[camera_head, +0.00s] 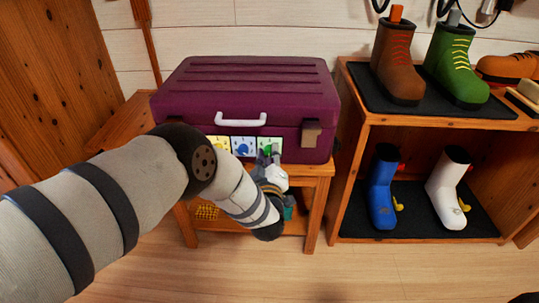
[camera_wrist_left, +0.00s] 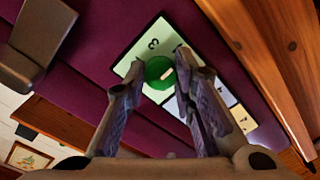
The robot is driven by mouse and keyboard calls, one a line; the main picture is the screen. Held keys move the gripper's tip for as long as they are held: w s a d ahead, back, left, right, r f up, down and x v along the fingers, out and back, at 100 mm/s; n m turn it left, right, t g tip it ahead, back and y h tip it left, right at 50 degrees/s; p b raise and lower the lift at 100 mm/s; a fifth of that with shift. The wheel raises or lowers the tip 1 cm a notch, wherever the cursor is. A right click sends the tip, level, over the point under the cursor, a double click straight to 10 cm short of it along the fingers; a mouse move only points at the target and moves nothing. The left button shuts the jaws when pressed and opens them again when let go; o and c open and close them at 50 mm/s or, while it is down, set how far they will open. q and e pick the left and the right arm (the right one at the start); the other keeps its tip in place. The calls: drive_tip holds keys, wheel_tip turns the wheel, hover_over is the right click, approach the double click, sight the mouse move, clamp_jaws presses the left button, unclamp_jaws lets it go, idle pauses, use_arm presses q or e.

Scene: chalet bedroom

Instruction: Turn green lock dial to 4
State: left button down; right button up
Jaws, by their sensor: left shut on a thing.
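A purple case (camera_head: 255,90) with a white handle has a row of lock panels low on its front: yellow (camera_head: 217,145), blue (camera_head: 243,146) and green (camera_head: 277,146). My left gripper (camera_head: 270,165) is in front of the green panel and hides much of it. In the left wrist view, my left gripper (camera_wrist_left: 158,68) has its fingers on either side of the round green dial (camera_wrist_left: 155,72) and is shut on it. The dial has a cream pointer mark. A "3" shows on the pale green panel (camera_wrist_left: 140,48); other numerals there are hidden.
The case rests on a low wooden table (camera_head: 312,190), with a yellow grid-like item (camera_head: 207,212) beneath. A metal latch (camera_head: 311,134) is right of the dials. A wooden shelf (camera_head: 345,120) with boots stands at the right. The front floor is clear.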

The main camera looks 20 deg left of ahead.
use_arm(q)
drive_tip(key=c, duration=1.3)
unclamp_jaws()
drive_tip(key=shift+c, duration=0.2)
drive_tip(key=shift+s, duration=0.1)
drive_tip(key=v, duration=1.2)
drive_tip(key=shift+a, duration=0.1)
